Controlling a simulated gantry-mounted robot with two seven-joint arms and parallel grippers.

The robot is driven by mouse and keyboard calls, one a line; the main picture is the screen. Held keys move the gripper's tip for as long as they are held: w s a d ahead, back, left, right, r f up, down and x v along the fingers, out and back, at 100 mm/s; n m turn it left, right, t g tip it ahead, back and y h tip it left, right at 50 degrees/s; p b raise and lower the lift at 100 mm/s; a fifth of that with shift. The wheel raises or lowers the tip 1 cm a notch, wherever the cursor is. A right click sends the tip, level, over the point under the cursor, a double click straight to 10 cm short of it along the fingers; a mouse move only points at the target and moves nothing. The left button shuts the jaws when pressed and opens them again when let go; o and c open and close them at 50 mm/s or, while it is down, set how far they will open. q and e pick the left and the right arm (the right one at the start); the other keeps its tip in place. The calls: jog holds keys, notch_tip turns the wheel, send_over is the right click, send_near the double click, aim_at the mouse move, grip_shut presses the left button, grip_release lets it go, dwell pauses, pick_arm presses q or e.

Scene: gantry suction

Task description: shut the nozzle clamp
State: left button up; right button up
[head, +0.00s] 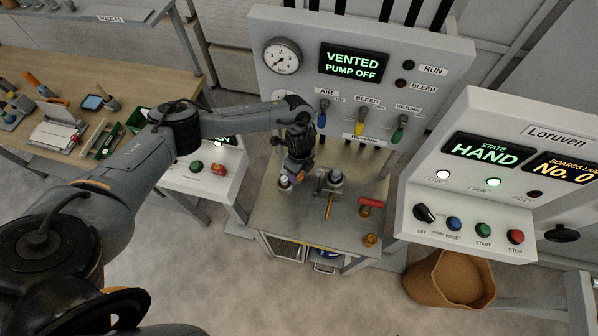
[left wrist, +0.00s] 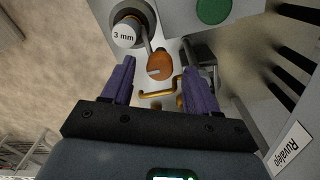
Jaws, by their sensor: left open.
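A nozzle marked "3 mm" (left wrist: 124,36) sits in a dark round collar, upright, at the top left of the left wrist view. In the head view it is the small pale cylinder (head: 285,182) at the bench's left side. Beside it, the nozzle clamp's lever with an orange grip (left wrist: 160,66) lies between my left gripper's purple fingertips. My left gripper (left wrist: 159,64) is open, with a gap on both sides of the grip. In the head view my left gripper (head: 298,168) points down over the clamp and hides most of it. My right gripper is not in view.
A grey fixture (head: 334,178) with a yellow handle stands close to the right of my gripper. A red-handled brass part (head: 370,204) is further right on the metal bench (head: 300,225). The gauge panel (head: 270,30) rises behind. The Loruven console (head: 470,190) stands right.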

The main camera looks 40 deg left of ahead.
pick_arm(q)
notch_tip(320, 180, up, 10)
jog(key=shift+f+p, duration=0.15)
jog(key=shift+p, duration=0.2)
jog(key=shift+w, duration=0.1)
